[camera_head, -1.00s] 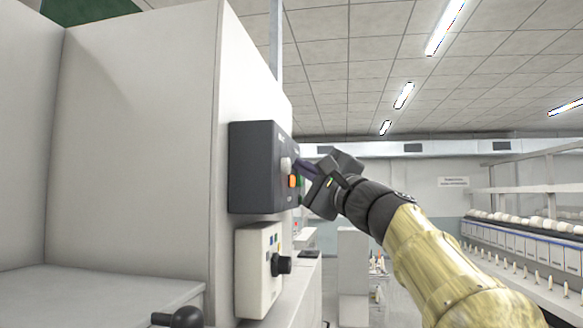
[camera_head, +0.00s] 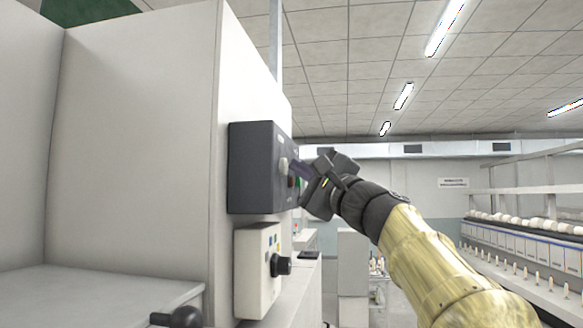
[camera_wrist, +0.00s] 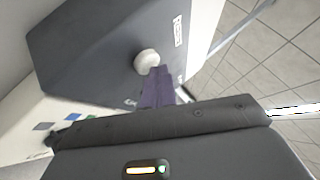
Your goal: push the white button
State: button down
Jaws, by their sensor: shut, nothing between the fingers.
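The white button (camera_head: 284,165) is a round knob on the face of the dark grey control box (camera_head: 252,168), which is fixed to the side of a pale cabinet. It also shows in the wrist view (camera_wrist: 146,60), its lower right edge behind the fingertips. My gripper (camera_head: 295,167) is shut and empty, with its purple-grey fingers pointing at the box face. In the wrist view the fingertips (camera_wrist: 159,70) overlap the button's edge. I cannot tell whether they touch it.
A beige box with a black knob (camera_head: 281,265) is mounted below the dark box. A black ball handle (camera_head: 186,317) is at the lower front. Shelves of bobbins (camera_head: 520,225) stand far right. The pale cabinet wall (camera_head: 140,150) fills the left.

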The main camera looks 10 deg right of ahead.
jog(key=shift+d, duration=0.1)
jog(key=shift+s+d, duration=0.3)
jog(key=shift+d, duration=0.45)
jog(key=d, duration=0.1)
jog(key=s+d, duration=0.1)
jog(key=d, duration=0.1)
jog(key=d+b, duration=0.1)
jog(key=shift+s+d, duration=0.3)
jog(key=shift+d, duration=0.05)
dwell(0.7)
